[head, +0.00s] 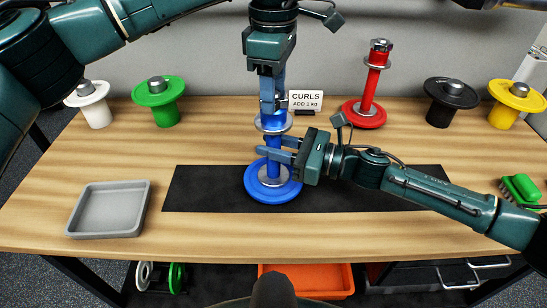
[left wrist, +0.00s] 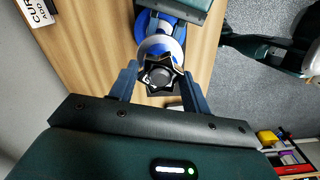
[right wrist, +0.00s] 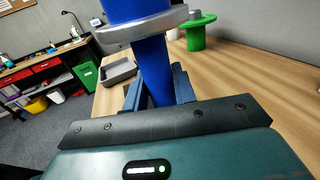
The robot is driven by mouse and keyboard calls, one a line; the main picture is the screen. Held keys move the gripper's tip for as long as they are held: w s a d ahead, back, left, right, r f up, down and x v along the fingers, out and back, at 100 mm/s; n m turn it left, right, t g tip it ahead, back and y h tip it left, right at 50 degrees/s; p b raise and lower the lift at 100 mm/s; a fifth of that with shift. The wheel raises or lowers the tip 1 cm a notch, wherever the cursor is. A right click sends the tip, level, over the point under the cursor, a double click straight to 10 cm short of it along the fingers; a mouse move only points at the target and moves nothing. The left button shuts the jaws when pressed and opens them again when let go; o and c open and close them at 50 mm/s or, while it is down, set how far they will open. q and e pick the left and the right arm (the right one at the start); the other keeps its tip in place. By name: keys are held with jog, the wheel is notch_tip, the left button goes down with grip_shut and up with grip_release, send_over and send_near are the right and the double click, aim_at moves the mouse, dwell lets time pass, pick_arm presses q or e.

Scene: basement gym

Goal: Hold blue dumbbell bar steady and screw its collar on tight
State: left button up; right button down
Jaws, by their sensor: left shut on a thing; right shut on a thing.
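The blue dumbbell bar (head: 276,159) stands upright on its blue plate (head: 271,190), which rests on the black mat (head: 215,190). A silver ring (head: 273,124) sits around the bar above my right gripper. My right gripper (head: 283,150) is shut on the bar below this ring; the right wrist view shows its fingers on either side of the bar (right wrist: 156,75). My left gripper (head: 268,92) points down at the bar's top, its fingers shut on the dark star-shaped collar (left wrist: 160,75). In the head view the fingers mostly hide the collar.
A red dumbbell (head: 370,90) stands at the back beside a "CURLS ADD 1 kg" card (head: 306,100). White (head: 93,108), green (head: 159,106), black (head: 446,107) and yellow (head: 511,108) plates line the back. An empty grey tray (head: 108,210) lies front left; a green brush (head: 520,188) lies right.

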pick_arm(q)
jog(key=m, duration=0.6)
jog(key=shift+m, duration=0.4)
jog(key=m, duration=0.5)
jog(key=shift+m, duration=0.4)
jog(key=o, duration=1.2)
jog(key=shift+c, duration=0.2)
notch_tip(320, 180, up, 12)
pick_arm(e)
jog(key=c, duration=1.1)
grip_release()
jog(key=shift+o, duration=0.2)
